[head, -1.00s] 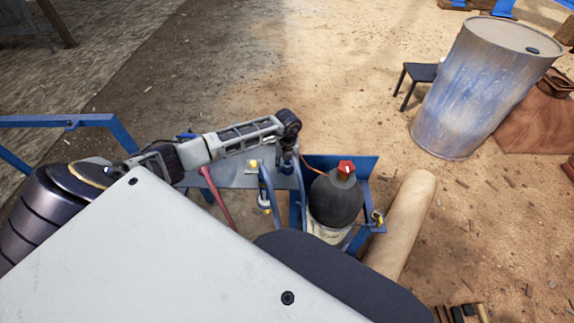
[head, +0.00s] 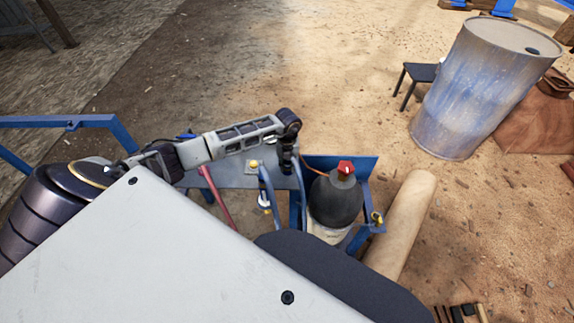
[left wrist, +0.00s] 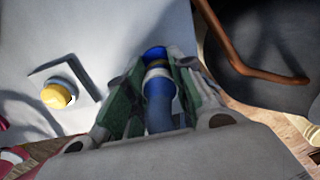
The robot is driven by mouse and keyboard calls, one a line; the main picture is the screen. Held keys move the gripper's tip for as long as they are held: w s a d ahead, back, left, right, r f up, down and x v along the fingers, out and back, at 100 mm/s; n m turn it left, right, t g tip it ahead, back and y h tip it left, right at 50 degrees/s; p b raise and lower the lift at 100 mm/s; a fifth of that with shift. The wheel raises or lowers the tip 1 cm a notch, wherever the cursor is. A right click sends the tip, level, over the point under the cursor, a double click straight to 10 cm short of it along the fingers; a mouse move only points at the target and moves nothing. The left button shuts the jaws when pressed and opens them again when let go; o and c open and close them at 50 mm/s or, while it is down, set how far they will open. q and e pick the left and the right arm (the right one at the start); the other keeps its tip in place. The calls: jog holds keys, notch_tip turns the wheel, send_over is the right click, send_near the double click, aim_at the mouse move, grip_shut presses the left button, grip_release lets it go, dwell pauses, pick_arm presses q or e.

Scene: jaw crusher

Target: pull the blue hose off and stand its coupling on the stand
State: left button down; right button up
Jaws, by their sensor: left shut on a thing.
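My left gripper (head: 287,162) points down at the grey panel of the blue-framed bench. In the left wrist view its fingers (left wrist: 156,95) are shut on the blue hose's coupling, a blue end with a pale collar (left wrist: 157,73). The blue hose (left wrist: 159,112) runs from it back toward the wrist. In the head view a hose (head: 300,185) hangs below the gripper. Another blue hose (head: 267,185) hangs just left of it. Whether the coupling is seated or free cannot be told. I cannot make out the stand. My right gripper is not in view.
A yellow button (left wrist: 57,95) is left of the fingers, and a copper pipe (left wrist: 250,65) is at the right. A dark rounded vessel with a red top (head: 345,170) stands right of the gripper. A red hose (head: 216,195) hangs left. A blue drum (head: 470,95) stands far right.

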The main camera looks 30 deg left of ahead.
pick_arm(q)
jog(key=shift+r+p, duration=2.1)
jog(key=shift+r, duration=0.65)
